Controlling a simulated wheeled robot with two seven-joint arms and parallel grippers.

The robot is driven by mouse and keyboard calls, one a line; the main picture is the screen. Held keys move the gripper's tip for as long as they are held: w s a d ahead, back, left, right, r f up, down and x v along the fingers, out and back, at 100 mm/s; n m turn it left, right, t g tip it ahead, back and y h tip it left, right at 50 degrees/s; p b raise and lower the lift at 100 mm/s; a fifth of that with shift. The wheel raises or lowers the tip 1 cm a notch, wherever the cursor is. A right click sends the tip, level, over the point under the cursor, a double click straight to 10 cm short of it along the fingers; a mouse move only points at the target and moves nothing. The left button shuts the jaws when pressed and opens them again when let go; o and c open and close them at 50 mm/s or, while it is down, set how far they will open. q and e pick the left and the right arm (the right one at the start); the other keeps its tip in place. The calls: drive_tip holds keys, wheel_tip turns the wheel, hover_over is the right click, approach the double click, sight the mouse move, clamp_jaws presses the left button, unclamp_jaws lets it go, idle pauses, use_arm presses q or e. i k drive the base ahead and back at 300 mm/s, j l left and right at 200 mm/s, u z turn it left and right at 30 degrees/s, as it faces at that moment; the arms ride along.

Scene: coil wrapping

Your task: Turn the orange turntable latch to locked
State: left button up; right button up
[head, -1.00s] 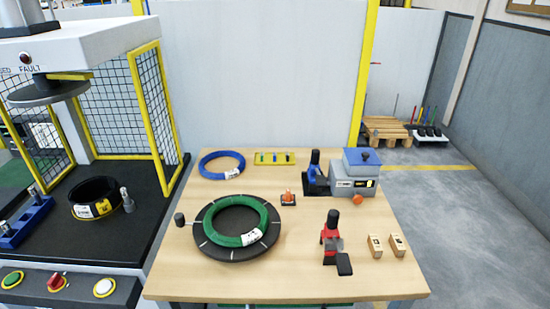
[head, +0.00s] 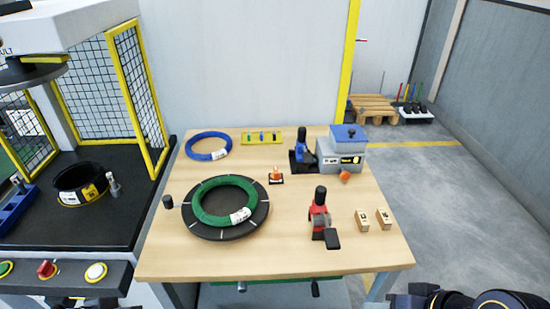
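The turntable (head: 259,221) is a round dark disc with white marks, lying on the near left part of the wooden table. A green coil (head: 206,214) with a white label lies flat on it. A small orange latch (head: 276,173) on a dark base with a white edge stands just behind and right of the turntable. It is too small to tell its setting. Neither gripper shows in the head view. A black and gold part of my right arm shows at the bottom right edge, with its gripper out of sight.
The wooden table (head: 290,258) also holds a blue coil (head: 194,155), a yellow tray (head: 247,138), a blue tool (head: 300,152), a grey box (head: 335,159) with an orange knob (head: 345,176), a red tool (head: 319,213) and two wooden blocks (head: 362,220). The table's front middle is clear.

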sight(276, 176)
drive_tip(key=i+j+u, duration=0.3)
drive_tip(key=j, duration=0.2)
drive_tip(key=i+j+u, duration=0.3)
drive_tip(key=j, duration=0.15)
